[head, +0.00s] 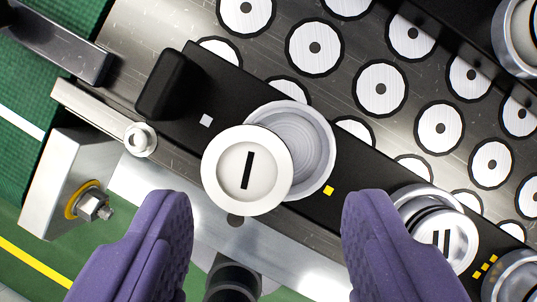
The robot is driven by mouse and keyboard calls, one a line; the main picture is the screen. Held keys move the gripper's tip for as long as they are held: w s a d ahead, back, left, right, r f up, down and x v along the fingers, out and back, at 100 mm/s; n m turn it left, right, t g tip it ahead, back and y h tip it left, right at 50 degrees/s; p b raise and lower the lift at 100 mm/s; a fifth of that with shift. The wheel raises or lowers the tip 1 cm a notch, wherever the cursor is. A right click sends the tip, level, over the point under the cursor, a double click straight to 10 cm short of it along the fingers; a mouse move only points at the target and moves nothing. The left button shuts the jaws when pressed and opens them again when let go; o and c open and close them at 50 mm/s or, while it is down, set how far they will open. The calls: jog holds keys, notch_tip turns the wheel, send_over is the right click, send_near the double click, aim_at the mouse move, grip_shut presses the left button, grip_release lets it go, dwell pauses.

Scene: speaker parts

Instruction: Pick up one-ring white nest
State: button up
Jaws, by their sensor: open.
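A round white piece (222,172) with one black bar on its face stands at the middle of the view. It overlaps a shallow silver round dish (314,140) on a black bar-shaped holder (190,100). I cannot tell whether it sits in the dish or stands above it. A white square mark (206,121) lies left of it and a yellow square mark (329,190) right of it. My gripper (267,200) is open, its two purple fingers apart on either side below the piece, touching nothing visible. No ring marking can be made out.
A second white piece (430,240) with two bars stands near my right finger. More silver round parts (515,275) follow on the holder. A metal plate (350,130) with several white discs lies behind. A bolted bracket (70,180) stands at left.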

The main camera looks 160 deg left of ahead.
aim_at(245, 173)
jog(key=x, duration=0.1)
jog(key=b+x, duration=0.1)
jog(key=x, duration=0.1)
jog(key=b+x, duration=0.1)
jog(key=x, duration=0.1)
jog(key=shift+w+a, duration=0.2)
jog(key=shift+a, duration=0.05)
jog(key=shift+s+a+r, duration=0.15)
jog(key=shift+s+a, duration=0.05)
jog(key=shift+a, duration=0.05)
jog(key=shift+c, duration=0.2)
jog(key=c, duration=0.8)
jog(key=shift+w, duration=0.1)
